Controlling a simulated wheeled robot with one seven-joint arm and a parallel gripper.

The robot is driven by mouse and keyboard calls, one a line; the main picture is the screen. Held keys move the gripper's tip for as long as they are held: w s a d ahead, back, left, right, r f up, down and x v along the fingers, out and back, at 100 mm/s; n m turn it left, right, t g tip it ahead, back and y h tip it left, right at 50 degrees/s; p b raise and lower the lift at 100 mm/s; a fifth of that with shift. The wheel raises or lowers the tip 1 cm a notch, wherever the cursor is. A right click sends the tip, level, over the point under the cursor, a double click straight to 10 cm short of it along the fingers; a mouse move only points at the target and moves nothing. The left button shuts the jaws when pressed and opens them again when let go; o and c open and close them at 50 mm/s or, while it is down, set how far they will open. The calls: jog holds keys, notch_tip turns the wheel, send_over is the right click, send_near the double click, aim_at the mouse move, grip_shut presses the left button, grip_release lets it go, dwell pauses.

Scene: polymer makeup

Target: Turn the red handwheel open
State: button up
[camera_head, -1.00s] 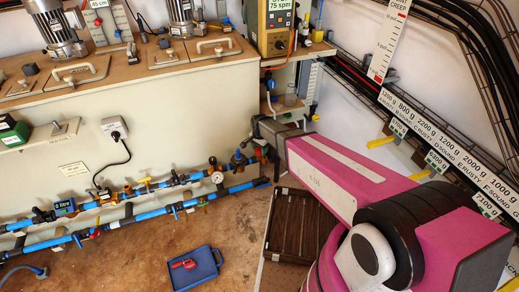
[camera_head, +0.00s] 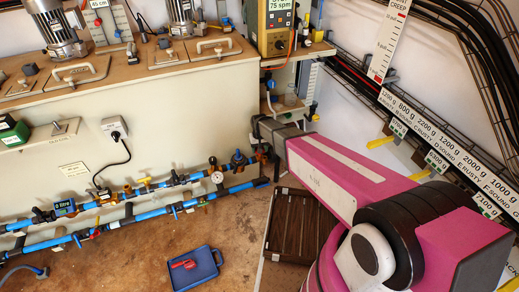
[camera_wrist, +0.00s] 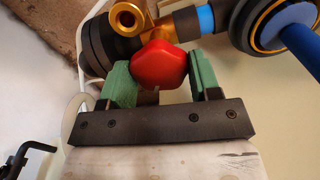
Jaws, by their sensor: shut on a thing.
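The red handwheel (camera_wrist: 159,65) is in the wrist view, a rounded, lobed red knob beside a brass fitting (camera_wrist: 127,18) on the pipework. My gripper (camera_wrist: 162,84) has its two green fingers on either side of the handwheel and is shut on it. In the head view my pink arm reaches to the right end of the blue pipes, and my gripper there is mostly hidden behind the arm. The handwheel cannot be made out in the head view.
Blue pipes (camera_head: 136,213) with valves and a gauge (camera_head: 217,177) run along the tank's front. A blue tray (camera_head: 205,279) with a red object lies on the floor. A brown slatted rack (camera_head: 291,222) stands beside my arm. In the wrist view, a blue-handled fitting (camera_wrist: 297,42) is close at right.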

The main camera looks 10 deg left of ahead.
jog(key=n, duration=0.4)
jog(key=shift+n, duration=0.3)
jog(key=n, duration=0.4)
jog(key=shift+n, duration=0.3)
jog(key=n, duration=0.4)
jog(key=shift+n, duration=2.4)
jog(key=o, duration=0.9)
notch_tip(320, 180, up, 11)
jog(key=shift+f, duration=0.1)
